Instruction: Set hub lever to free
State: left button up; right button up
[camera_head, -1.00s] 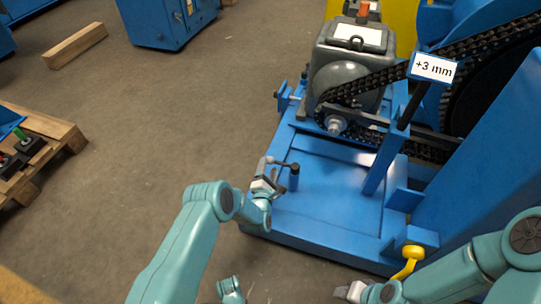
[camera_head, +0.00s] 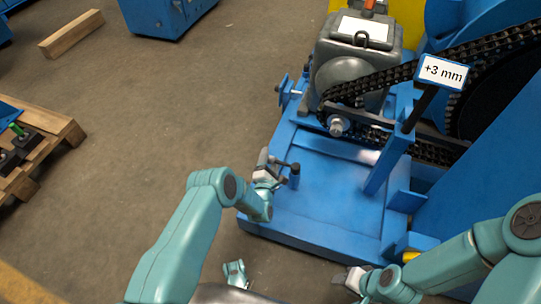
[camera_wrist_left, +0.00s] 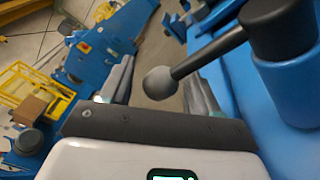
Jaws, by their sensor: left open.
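A black lever (camera_head: 281,164) juts left from the top of a short blue post (camera_head: 294,181) on the blue machine base. In the left wrist view the lever (camera_wrist_left: 208,52) ends in a grey ball knob (camera_wrist_left: 159,83). My left gripper (camera_head: 266,168) is open at the knob end; in the wrist view its fingers stand on either side of the knob, with no clear contact. No marking names this the hub lever. My right gripper (camera_head: 347,279) is low at the front of the base; its jaw gap is unclear.
The chain (camera_head: 437,152), grey motor (camera_head: 357,45) and a "+3 mm" sign (camera_head: 443,72) stand behind the base. A wooden pallet (camera_head: 50,145) lies at left. The floor between is clear.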

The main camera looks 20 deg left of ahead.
pick_arm(q)
jog(key=shift+f, duration=0.1)
grip_shut()
